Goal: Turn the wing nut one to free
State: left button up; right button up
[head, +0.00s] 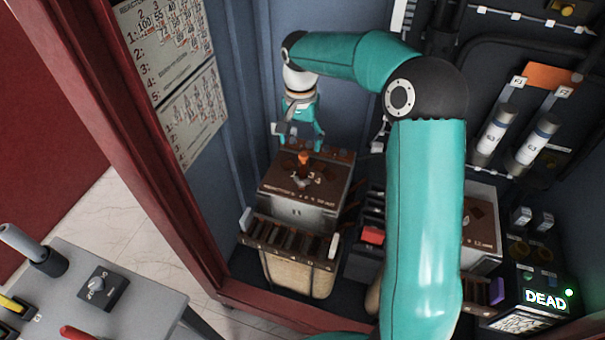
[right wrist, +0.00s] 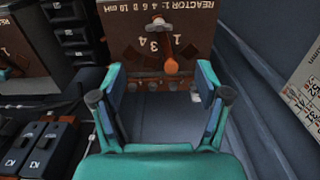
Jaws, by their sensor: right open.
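The brown reactor 1 panel (head: 325,180) is on top of a box in the cabinet. It also shows in the right wrist view (right wrist: 195,45). A small metal wing nut (right wrist: 158,24) sits on that panel, at the upper end of a lever with an orange knob (right wrist: 171,66). In the head view the knob (head: 304,158) stands up near the panel's back edge. My right gripper (head: 302,140) is above this back edge, open and empty. In the right wrist view its spread fingertips (right wrist: 160,96) are apart from knob and nut. My left gripper is not in view.
A second brown-topped unit (head: 481,222) is partly hidden by my right arm. A terminal rack (head: 290,242) is in front of the reactor 1 box. The cabinet's red frame (head: 165,190) bounds the left. A box reading DEAD (head: 535,298) is at lower right.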

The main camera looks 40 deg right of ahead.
aim_at(301, 178)
notch_tip(301, 178, down, 14)
jog(key=shift+r+p, duration=0.1)
jog(key=shift+p, duration=0.95)
